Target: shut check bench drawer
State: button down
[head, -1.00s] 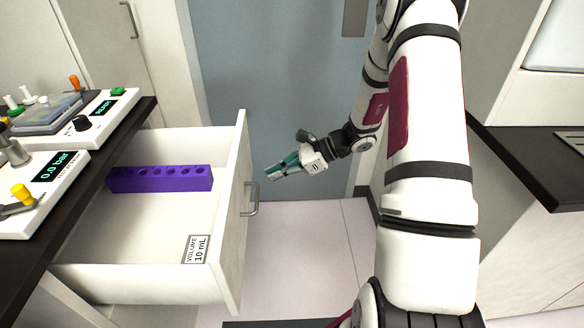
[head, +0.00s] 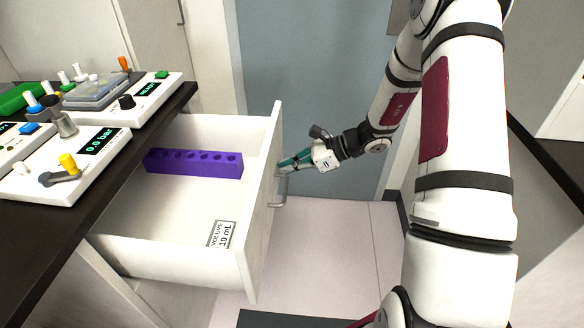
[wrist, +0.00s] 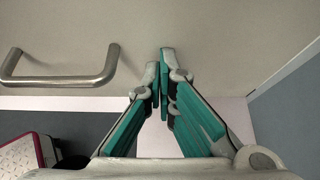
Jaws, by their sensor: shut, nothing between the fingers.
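The check bench drawer (head: 257,215) is pulled well out from under the dark bench top in the head view. Its metal bar handle (head: 279,190) is on the outer side of the white front panel, and it also shows at the left of the wrist view (wrist: 62,80). My gripper (head: 281,164) is shut and empty, with its teal fingertips at the front panel, close beside the handle. In the wrist view the fingertips (wrist: 160,58) are together against or just short of the panel, to the right of the handle. I cannot tell whether they touch it.
Devices with knobs and displays (head: 70,160) stand on the bench top (head: 120,190). Clear floor (head: 330,240) lies in front of the drawer.

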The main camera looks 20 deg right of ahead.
jog(key=b, duration=0.3)
send_over(192, 180)
jog(key=shift+s+d, duration=0.1)
jog(key=shift+d, duration=0.2)
jog(key=shift+a, duration=0.25)
jog(key=shift+a+r, duration=0.1)
